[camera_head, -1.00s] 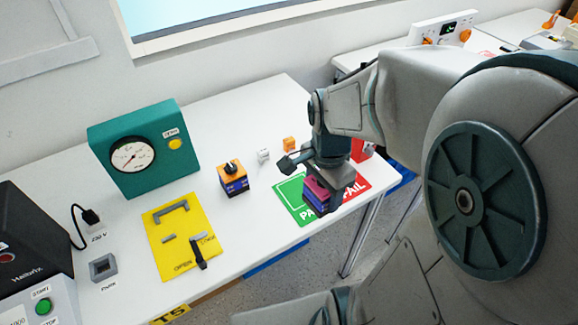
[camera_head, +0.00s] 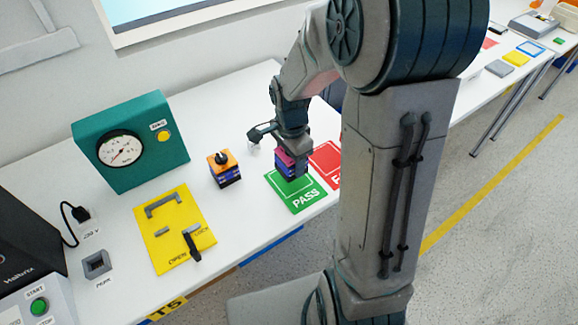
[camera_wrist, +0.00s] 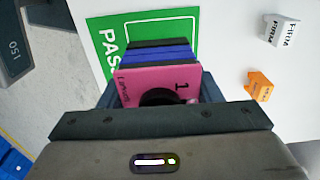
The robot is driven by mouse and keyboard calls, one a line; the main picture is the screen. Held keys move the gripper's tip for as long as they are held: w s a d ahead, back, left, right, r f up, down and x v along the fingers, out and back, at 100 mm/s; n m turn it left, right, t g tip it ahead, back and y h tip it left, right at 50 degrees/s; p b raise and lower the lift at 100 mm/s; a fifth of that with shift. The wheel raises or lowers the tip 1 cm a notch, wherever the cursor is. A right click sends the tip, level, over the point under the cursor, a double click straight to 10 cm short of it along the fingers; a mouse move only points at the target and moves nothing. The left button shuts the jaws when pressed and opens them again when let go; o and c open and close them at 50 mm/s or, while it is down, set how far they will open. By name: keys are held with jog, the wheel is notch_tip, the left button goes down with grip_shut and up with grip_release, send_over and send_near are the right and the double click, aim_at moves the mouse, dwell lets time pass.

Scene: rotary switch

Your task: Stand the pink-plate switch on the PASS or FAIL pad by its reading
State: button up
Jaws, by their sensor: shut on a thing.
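The pink-plate switch (camera_wrist: 152,88) is between the jaws of my gripper (camera_head: 291,158); its pink plate and round dark knob face the wrist camera. In the head view the switch (camera_head: 287,166) is upright over the upper part of the green PASS pad (camera_head: 301,196). I cannot tell whether its base touches the pad. The wrist view shows the PASS pad (camera_wrist: 184,36) beyond the switch. The red FAIL pad (camera_head: 328,160) lies to the right, partly hidden by my arm. My gripper is shut on the switch.
An orange-plate switch (camera_head: 223,168) stands left of the pads. A teal gauge box (camera_head: 131,142) and a yellow fixture plate (camera_head: 174,228) stand further left. The table's front edge is near the pads.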

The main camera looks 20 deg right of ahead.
jog(key=shift+w+f, duration=0.1)
jog(key=shift+f, duration=2)
jog(key=shift+f, duration=0.15)
jog(key=o, duration=1.2)
